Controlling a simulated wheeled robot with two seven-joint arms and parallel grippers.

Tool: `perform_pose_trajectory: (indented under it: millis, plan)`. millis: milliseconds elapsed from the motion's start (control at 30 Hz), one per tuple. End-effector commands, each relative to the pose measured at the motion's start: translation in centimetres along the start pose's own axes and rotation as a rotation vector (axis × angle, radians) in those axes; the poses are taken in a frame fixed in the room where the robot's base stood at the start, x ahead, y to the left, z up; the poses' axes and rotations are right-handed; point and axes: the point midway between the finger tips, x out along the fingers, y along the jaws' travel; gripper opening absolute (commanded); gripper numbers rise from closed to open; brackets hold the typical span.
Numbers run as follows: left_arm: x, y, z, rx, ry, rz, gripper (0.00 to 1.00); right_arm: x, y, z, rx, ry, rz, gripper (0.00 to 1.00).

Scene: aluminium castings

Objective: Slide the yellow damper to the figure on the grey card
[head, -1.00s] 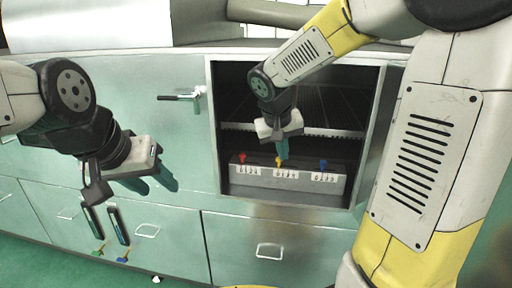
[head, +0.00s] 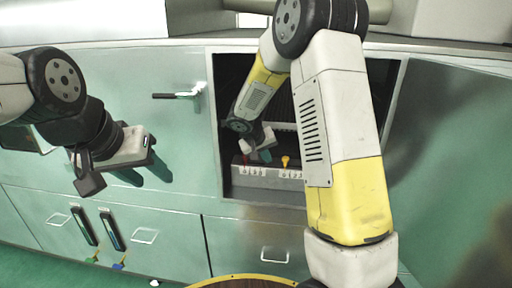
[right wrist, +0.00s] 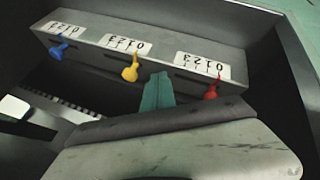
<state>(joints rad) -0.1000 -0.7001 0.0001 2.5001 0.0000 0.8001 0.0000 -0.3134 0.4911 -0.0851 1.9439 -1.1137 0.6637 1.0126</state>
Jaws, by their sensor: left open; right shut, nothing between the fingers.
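The yellow damper (head: 285,161) is a small yellow knob at the middle number plate of a grey box inside the open cabinet bay. In the right wrist view, which shows the box upside down, the yellow damper (right wrist: 131,69) stands below its plate (right wrist: 123,44). My right gripper (head: 264,152) is shut and empty, between the red and yellow knobs; its teal fingertips (right wrist: 158,88) are apart from the yellow damper. My left gripper (head: 143,174) is open and empty before the cabinet front. A pale panel (head: 28,142) shows partly behind my left arm; I cannot read any figure on it.
The red knob (right wrist: 212,88) and blue knob (right wrist: 58,50) flank the yellow one on the grey box (right wrist: 184,28). The bay's frame encloses my right forearm. A door handle (head: 178,96) and two slotted levers (head: 112,230) are on the cabinet front.

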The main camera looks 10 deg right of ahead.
Motion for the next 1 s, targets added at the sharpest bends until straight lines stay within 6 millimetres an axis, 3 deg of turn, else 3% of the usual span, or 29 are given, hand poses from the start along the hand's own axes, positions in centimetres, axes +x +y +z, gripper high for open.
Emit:
perform_pose_trajectory:
  millis: [100, 300, 767, 1000]
  plan:
    - [0.0, 0.0, 0.0, 0.000, 0.000, 0.000, 0.46, 1.2, 1.7, 0.1, 0.003, -0.001, 0.002, 0.00]
    - [0.0, 0.0, 0.0, 0.000, 0.000, 0.000, 0.46, 2.1, 3.1, 0.2, 0.002, 0.000, 0.000, 0.00]
    - [0.0, 0.0, 0.0, 0.000, 0.000, 0.000, 0.46, 2.3, 3.8, 0.4, 0.001, 0.000, 0.000, 0.00]
    - [0.0, 0.0, 0.0, 0.000, 0.000, 0.000, 0.46, 3.4, 7.9, 2.4, 0.002, -0.002, 0.001, 0.00]
